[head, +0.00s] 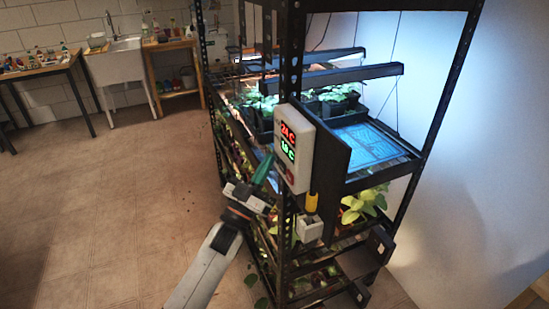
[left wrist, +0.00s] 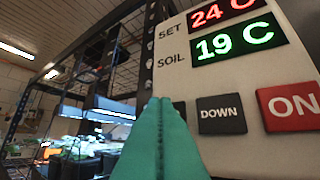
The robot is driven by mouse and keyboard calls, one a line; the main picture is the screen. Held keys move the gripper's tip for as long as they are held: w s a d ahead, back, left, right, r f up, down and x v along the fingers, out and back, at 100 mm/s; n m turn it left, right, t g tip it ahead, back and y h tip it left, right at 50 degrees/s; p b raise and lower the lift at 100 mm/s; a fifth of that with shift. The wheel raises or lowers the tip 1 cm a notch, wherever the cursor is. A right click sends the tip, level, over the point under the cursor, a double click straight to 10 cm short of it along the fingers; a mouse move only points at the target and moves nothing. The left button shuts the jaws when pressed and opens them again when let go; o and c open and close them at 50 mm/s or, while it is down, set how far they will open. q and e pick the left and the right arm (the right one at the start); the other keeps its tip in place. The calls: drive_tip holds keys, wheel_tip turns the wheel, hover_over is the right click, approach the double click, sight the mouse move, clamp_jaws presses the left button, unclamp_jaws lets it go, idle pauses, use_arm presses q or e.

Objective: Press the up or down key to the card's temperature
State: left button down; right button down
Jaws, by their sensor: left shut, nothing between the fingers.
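A white controller box (head: 295,148) is fixed to the rack's front post. In the left wrist view its red SET display (left wrist: 223,14) reads 24 C and its green SOIL display (left wrist: 234,40) reads 19 C. The grey DOWN key (left wrist: 222,113) is below them, just right of my fingertips. No up key shows; my fingers cover the panel left of DOWN. My left gripper (head: 268,163) has green fingers, shut and empty, with tips close to the panel (left wrist: 161,102); I cannot tell whether they touch. I cannot make out the card. My right gripper is not in view.
A red ON key (left wrist: 290,106) is right of DOWN. The black rack holds seedlings, a blue-lit tray (head: 368,146) and leafy plants (head: 364,204). A yellow-handled item (head: 312,203) and a small pale box (head: 309,229) are below the controller. Floor at left is clear.

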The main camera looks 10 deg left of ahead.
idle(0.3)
use_arm(q)
drive_tip(key=shift+s+a, duration=0.45)
drive_tip(key=shift+a, duration=0.15)
drive_tip(key=shift+p, duration=0.3)
drive_tip(key=s+a, duration=0.2)
drive_tip(key=a+p, duration=0.1)
drive_tip(key=a, duration=0.1)
drive_tip(key=shift+s+a, duration=0.1)
drive_tip(key=shift+s, duration=0.3)
